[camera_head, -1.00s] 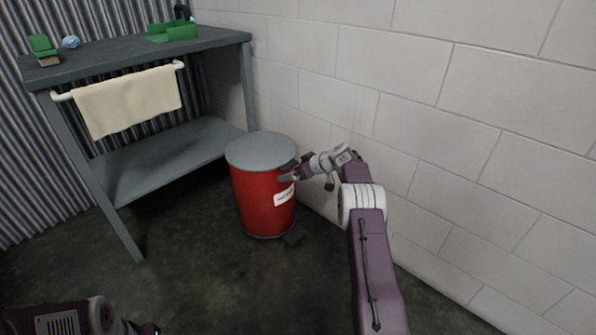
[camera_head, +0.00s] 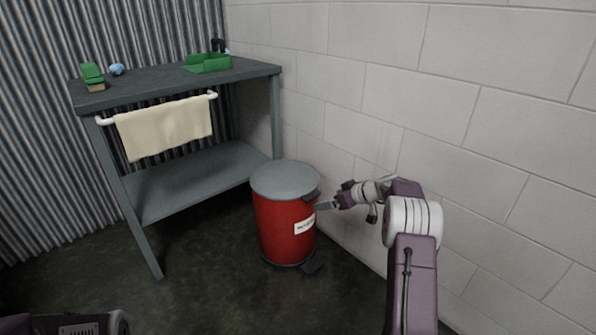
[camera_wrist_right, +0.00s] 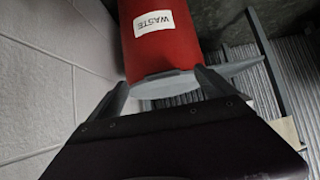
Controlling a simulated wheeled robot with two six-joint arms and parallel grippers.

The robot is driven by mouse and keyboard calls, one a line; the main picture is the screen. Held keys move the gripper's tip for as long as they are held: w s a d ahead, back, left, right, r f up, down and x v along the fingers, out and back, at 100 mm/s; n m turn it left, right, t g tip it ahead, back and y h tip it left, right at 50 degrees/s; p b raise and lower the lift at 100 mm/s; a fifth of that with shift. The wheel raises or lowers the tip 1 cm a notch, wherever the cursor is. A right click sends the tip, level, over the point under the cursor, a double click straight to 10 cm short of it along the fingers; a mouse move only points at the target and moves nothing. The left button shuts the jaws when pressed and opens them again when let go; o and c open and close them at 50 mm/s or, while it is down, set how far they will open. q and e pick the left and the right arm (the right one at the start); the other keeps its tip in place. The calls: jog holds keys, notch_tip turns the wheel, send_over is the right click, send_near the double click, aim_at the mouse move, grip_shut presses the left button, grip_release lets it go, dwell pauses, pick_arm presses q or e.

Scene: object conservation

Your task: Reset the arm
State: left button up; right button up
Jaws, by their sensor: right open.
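My right arm comes in from the lower right in the head view. Its gripper (camera_head: 322,204) is at the right side of the red waste bin (camera_head: 283,228), near the rim of the grey lid. In the right wrist view the two fingers of the right gripper (camera_wrist_right: 160,88) stand apart, with the bin (camera_wrist_right: 157,45) beyond them and nothing held between them. The bin is upright, its lid closed, with a white label reading WASTE. My left gripper is not seen; only part of my left arm shows at the lower left.
A grey metal table (camera_head: 180,80) with a lower shelf stands left of the bin. A cream towel (camera_head: 163,129) hangs on its front rail. A green tray (camera_head: 208,64), a green item (camera_head: 92,74) and a blue ball (camera_head: 116,69) are on top. A white block wall (camera_head: 480,120) is close on the right.

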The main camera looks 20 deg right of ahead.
jog(key=a+r+n+y+p, duration=0.1)
jog(key=a+r+n+p, duration=0.2)
jog(key=a+r+p, duration=0.7)
jog(key=s+a+r+n+g+p, duration=0.2)
jog(key=s+a+r+g+p, duration=0.1)
jog(key=s+a+r, duration=0.8)
jog(key=s+a+f+m+g+h+p, duration=0.1)
jog(key=s+f+g, duration=0.1)
jog(key=s, duration=0.4)
jog(key=s+a+f+m+g+h+p, duration=0.1)
jog(key=s+a+f, duration=0.1)
jog(key=s, duration=0.4)
jog(key=s+d+f+m+g+h, duration=0.1)
jog(key=s+d+f+m, duration=0.25)
jog(key=s, duration=0.35)
jog(key=s+d+f+m+g+h, duration=0.2)
jog(key=s+f, duration=0.2)
jog(key=s, duration=0.3)
notch_tip(320, 180, up, 38)
jog(key=m+p, duration=0.2)
jog(key=p, duration=3.6)
jog(key=shift+w+d+t, duration=0.15)
jog(key=shift+w+t, duration=0.15)
jog(key=shift+w, duration=0.15)
